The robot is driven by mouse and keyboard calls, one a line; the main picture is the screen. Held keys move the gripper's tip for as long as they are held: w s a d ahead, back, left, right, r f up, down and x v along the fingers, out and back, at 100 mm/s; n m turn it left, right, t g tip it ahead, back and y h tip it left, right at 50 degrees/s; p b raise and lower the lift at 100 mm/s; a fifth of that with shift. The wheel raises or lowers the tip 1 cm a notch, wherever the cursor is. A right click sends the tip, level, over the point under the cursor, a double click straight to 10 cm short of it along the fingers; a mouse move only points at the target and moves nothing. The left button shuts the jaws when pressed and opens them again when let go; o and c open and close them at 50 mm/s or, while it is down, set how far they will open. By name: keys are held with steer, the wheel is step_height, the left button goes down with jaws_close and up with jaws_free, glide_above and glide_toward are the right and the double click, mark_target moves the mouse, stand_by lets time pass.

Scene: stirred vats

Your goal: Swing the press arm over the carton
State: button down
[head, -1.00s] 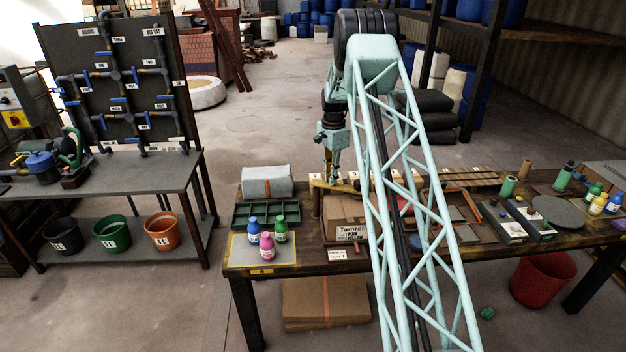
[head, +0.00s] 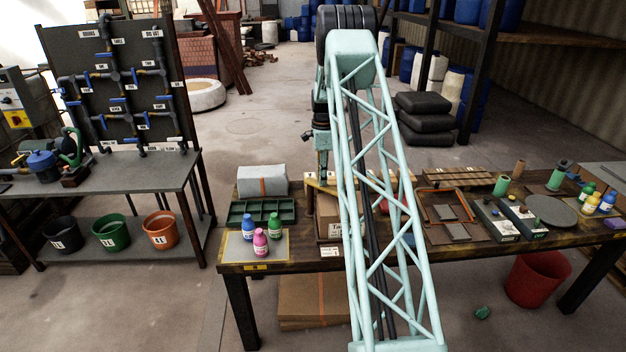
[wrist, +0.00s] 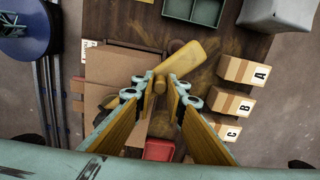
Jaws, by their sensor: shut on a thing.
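The press arm (wrist: 190,62) is a yellow-brown bar in the wrist view. It runs down-left from the upper right, and its end lies between my fingers. My gripper (wrist: 159,86) is shut on the end of the press arm, at the carton's right edge in that view. The carton (wrist: 120,65) is brown cardboard and lies left of the bar; my fingers hide part of it. In the head view the carton (head: 327,230) stands at the table's front, partly behind my arm. My gripper (head: 322,174) is above and behind it, beside the brown post (head: 309,200).
Boxes marked A (wrist: 242,71), B (wrist: 233,101) and C (wrist: 226,132) stand right of the bar in the wrist view. A green tray (head: 262,212), a grey bundle (head: 262,181) and small bottles (head: 261,243) are left of the carton. A red part (wrist: 159,149) shows below my fingers.

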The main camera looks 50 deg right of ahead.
steer(key=shift+a, duration=0.1)
stand_by(0.3)
steer(key=c, duration=2.6)
jaws_free()
steer(key=shift+r, duration=0.2)
step_height(320, 180, up, 12)
steer(key=shift+f, duration=0.15)
